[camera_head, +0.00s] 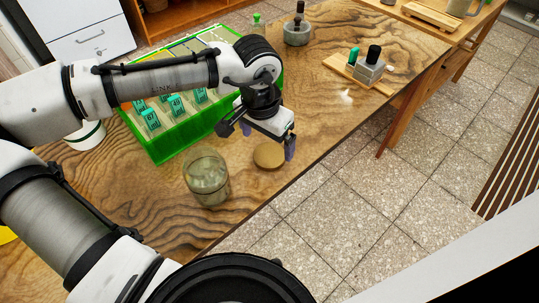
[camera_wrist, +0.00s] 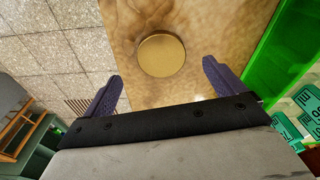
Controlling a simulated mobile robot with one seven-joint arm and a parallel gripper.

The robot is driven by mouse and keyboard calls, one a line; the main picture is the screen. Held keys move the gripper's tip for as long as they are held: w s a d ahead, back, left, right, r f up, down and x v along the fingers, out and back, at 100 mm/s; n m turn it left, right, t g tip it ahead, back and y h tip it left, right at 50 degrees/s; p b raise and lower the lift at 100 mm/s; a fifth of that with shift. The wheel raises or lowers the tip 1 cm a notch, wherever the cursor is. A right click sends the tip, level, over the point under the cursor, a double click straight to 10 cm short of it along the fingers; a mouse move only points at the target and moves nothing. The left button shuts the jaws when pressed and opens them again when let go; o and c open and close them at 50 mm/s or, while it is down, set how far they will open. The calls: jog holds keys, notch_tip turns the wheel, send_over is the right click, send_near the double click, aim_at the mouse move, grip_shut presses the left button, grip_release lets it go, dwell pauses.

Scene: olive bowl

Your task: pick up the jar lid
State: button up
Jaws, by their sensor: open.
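The jar lid (camera_head: 269,155) is a round, flat, tan-gold disc lying on the wooden table near its edge. In the wrist view the jar lid (camera_wrist: 161,55) shows whole, beyond the fingertips and roughly midway between them. My gripper (camera_head: 268,143) is above the table near the lid, fingers pointing down and spread apart. In the wrist view my gripper (camera_wrist: 160,80) is open with nothing between its two purple fingers. A glass jar (camera_head: 207,178) with no lid on it stands upright left of the lid; its contents look pale and are hard to make out.
A green crate (camera_head: 170,150) with numbered green tags stands behind the jar. The wooden table (camera_head: 330,117) is bare right of the lid, and its edge runs close by. A grey mortar (camera_head: 297,33) and a small wooden board (camera_head: 345,72) with bottles stand farther back.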

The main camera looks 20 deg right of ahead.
aim_at(269, 155)
jog(key=shift+w+d+f, duration=0.15)
jog(key=shift+f, duration=1.2)
jog(key=shift+w+d+f, duration=0.15)
jog(key=shift+f, duration=1.15)
jog(key=c, duration=1)
